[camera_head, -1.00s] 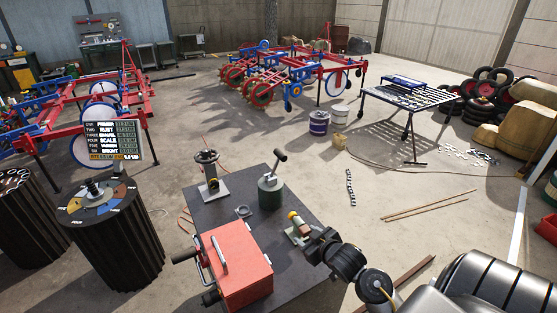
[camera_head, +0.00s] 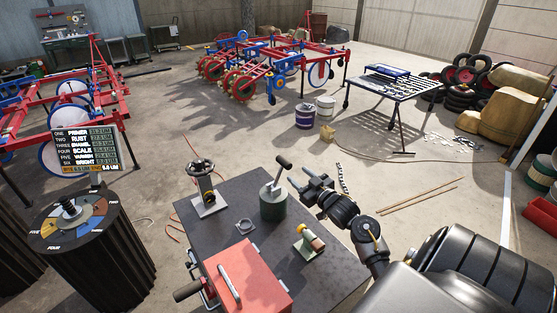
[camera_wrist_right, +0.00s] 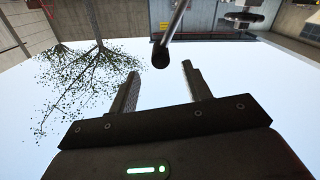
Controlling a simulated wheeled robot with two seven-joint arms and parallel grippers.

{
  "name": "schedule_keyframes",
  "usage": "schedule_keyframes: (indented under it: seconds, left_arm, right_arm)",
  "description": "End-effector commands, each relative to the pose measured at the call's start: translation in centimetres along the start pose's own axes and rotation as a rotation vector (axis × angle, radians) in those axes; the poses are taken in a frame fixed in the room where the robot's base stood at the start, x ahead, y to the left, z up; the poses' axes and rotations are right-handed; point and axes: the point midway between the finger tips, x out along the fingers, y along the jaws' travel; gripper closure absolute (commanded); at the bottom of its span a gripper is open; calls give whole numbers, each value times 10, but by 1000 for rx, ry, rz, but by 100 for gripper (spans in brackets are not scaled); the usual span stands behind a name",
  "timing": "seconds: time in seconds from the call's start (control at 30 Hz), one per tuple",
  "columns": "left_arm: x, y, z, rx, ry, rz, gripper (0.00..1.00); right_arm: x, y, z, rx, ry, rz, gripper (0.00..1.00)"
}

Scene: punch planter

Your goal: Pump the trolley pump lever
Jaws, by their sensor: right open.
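The pump is a dark green cylinder (camera_head: 273,203) standing on the trolley's dark top (camera_head: 240,255). Its steel lever (camera_head: 276,174) rises tilted from the top and ends in a dark grip (camera_head: 283,161). My right gripper (camera_head: 303,186) is open and empty, just to the right of the lever. In the right wrist view, the lever's dark end (camera_wrist_right: 160,56) shows in line with the gap between the open fingers (camera_wrist_right: 160,88), around the level of their tips. I cannot tell the exact depth between them. My left gripper is not in view.
On the trolley are a red box (camera_head: 250,280), a stand with a dark spool-like top (camera_head: 204,185), a small ring (camera_head: 244,226) and a small brass-coloured fitting (camera_head: 311,238). A black ribbed drum (camera_head: 95,260) stands left. The floor behind is partly clear.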

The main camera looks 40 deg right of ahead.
Motion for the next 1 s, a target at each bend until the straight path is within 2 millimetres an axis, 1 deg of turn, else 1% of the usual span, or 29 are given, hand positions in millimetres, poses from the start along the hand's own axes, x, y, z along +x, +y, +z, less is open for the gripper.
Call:
schedule_keyframes:
  seconds: [0.03, 0.1, 0.23, 0.4, 0.5, 0.6, 0.8, 1.0]
  left_arm:
    - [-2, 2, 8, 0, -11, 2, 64]
    - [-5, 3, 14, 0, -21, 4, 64]
    - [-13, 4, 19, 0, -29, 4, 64]
    - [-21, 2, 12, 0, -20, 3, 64]
    - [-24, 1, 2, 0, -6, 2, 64]
    - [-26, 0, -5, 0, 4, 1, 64]
    - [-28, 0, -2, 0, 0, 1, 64]
    - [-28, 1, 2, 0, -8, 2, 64]
  right_arm:
    - [3, 0, -1, 1, 1, 0, 51]
    - [10, 1, -2, 2, 1, 1, 51]
    - [32, 0, -4, 3, 1, 0, 51]
    - [66, 1, -4, 3, 0, 0, 51]
    - [82, 0, -3, 2, 0, 0, 51]
    - [94, 1, -2, 1, -1, 1, 51]
    - [106, 0, -1, -1, 0, 0, 51]
    - [107, 0, 0, -1, -1, 0, 51]
